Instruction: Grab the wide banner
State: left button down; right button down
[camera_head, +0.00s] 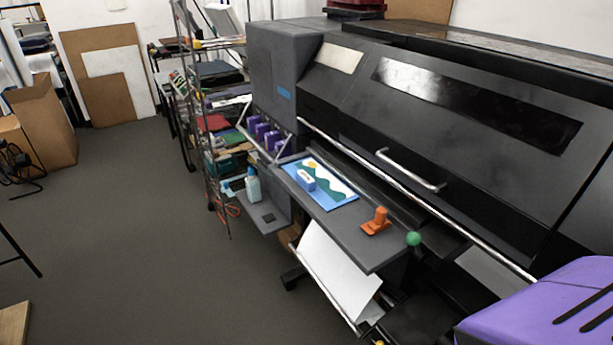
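A large black and grey printer (430,120) fills the right half of the head view. A white sheet (340,270) hangs at a slant below the printer's grey front shelf (350,228); its upper end is hidden under the shelf. On the shelf lies a small print (332,188) with blue sky, green hills and a blue border. No sheet is clearly marked as the wide banner, so I cannot tell which one it is. Neither of my grippers is in view.
A blue-and-white block (305,179) sits on the print. An orange tool (377,221) and a green ball (414,239) are near the shelf's right end. A wire rack (215,110) stands left of the printer. The grey floor (130,220) at left is mostly clear.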

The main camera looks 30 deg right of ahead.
aim_at(331, 193)
jog(key=i, duration=0.7)
jog(key=i+l+z, duration=0.1)
jog(key=z, duration=1.25)
jog(key=i+j, duration=0.05)
jog(key=j, duration=0.05)
